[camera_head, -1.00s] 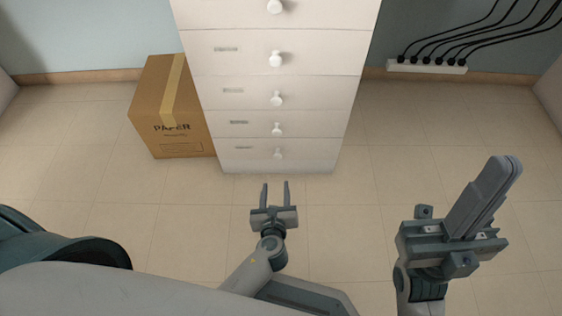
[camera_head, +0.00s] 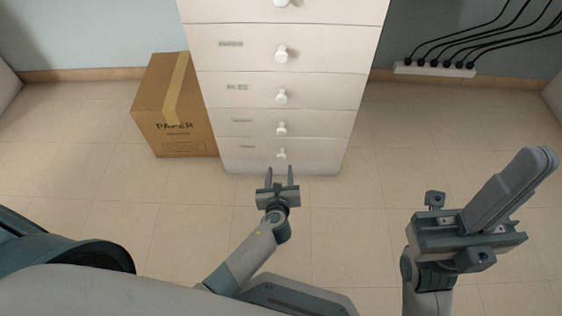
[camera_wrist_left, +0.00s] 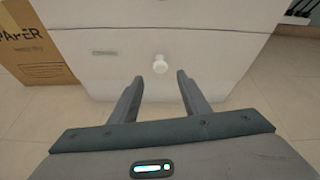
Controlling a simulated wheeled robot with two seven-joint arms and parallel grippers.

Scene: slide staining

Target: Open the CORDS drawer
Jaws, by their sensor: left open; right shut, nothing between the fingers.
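A white drawer cabinet (camera_head: 210,75) stands against the wall, with several drawers, each with a round white knob and a small label. The label text is too small to read, so I cannot tell which drawer is CORDS. My left gripper (camera_head: 280,172) is open and empty in front of the lowest drawer, just short of its knob (camera_head: 281,153). In the left wrist view the lowest knob (camera_wrist_left: 160,64) lies ahead, between the lines of the two fingers (camera_wrist_left: 158,85) and apart from them. My right gripper (camera_head: 535,165) is shut and empty, off to the right above the floor.
A cardboard box marked PAPER (camera_head: 165,100) stands left of the cabinet, close against it. A white power strip (camera_head: 433,69) with several black cords is at the wall on the right. The tiled floor before the cabinet is clear.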

